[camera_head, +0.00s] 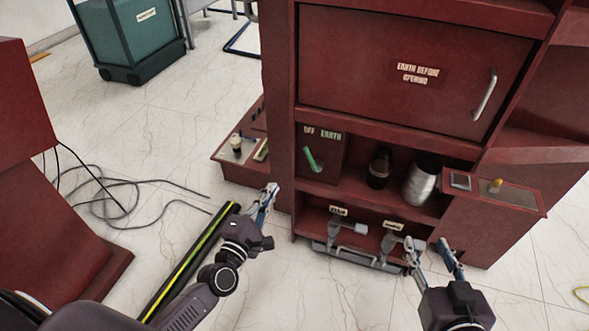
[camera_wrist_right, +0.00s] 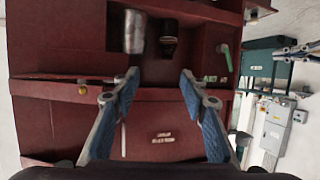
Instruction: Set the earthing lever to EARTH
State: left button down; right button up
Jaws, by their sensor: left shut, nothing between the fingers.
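The green earthing lever (camera_head: 313,160) is on a red panel under the labels OFF and EARTH (camera_head: 322,133), at the left of the cabinet's open bay. Its upper end leans left, towards OFF. It also shows small at the right of the right wrist view (camera_wrist_right: 227,57). My left gripper (camera_head: 270,193) is shut and empty, below and left of the lever and apart from it. My right gripper (camera_head: 428,245) is open and empty in front of the lower bay, well right of the lever; its spread fingers show in the right wrist view (camera_wrist_right: 160,76).
A dark bushing (camera_head: 379,168) and a silver cylinder (camera_head: 420,180) stand in the bay right of the lever. Two labelled pedals (camera_head: 340,232) are below. A red side shelf (camera_head: 228,152) juts out left. A black-yellow pole (camera_head: 188,262) lies beside my left arm; cables (camera_head: 125,190) cross the floor.

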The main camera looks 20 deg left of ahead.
pick_arm(q)
jog(key=shift+r, duration=0.3)
pick_arm(e)
jog(key=shift+r, duration=0.35)
pick_arm(q)
jog(key=shift+w, duration=0.1)
